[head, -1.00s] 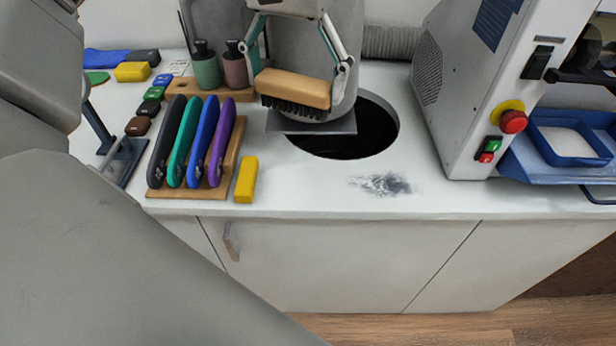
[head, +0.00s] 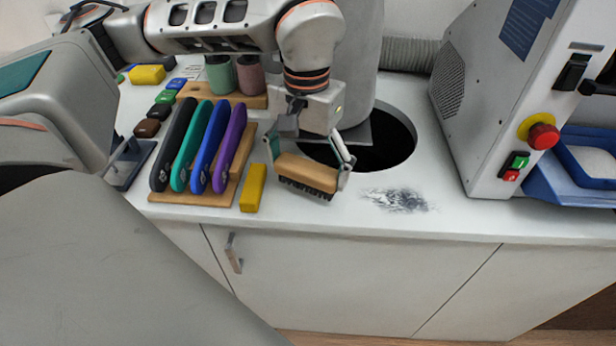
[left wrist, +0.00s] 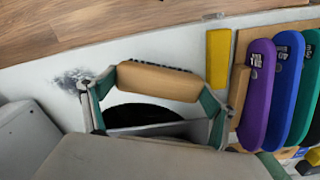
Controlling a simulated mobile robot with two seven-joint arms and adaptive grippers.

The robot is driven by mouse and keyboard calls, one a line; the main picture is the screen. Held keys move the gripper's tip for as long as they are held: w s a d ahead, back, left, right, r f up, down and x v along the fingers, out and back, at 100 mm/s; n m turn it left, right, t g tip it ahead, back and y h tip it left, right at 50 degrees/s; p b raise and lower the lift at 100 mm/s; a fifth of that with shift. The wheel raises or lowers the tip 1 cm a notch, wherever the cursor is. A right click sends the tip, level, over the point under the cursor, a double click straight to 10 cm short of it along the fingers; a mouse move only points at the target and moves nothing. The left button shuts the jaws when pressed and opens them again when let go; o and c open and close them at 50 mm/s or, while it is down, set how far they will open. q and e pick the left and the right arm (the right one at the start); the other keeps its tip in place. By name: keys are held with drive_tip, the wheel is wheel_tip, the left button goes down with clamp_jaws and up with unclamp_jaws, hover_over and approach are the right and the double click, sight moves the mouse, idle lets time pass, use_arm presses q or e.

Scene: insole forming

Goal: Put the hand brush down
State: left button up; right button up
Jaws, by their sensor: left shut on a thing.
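The hand brush (head: 307,173) has a tan wooden back and dark bristles that point down. My left gripper (head: 311,170) is shut on it, with one finger at each end. It is over the worktop between the yellow block and the dark dust patch, in front of the round hole. I cannot tell whether the bristles touch the worktop. In the left wrist view the brush (left wrist: 158,81) spans between the fingers of the left gripper (left wrist: 155,88). My right gripper is not in view.
A yellow block (head: 253,188) lies left of the brush, by a wooden rack (head: 243,165) of coloured insoles. A dark dust patch (head: 398,199) lies to the right. Behind is the round hole (head: 393,140). A grey machine (head: 490,110) stands at the right. The worktop's front edge is close.

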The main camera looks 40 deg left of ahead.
sight(307, 179)
use_arm(q)
wheel_tip(307, 179, down, 3)
drive_tip(key=shift+r, duration=0.1)
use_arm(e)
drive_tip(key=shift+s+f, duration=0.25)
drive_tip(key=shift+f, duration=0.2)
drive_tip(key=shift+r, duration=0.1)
use_arm(q)
drive_tip(key=shift+f, duration=0.25)
drive_tip(key=o, duration=1.3)
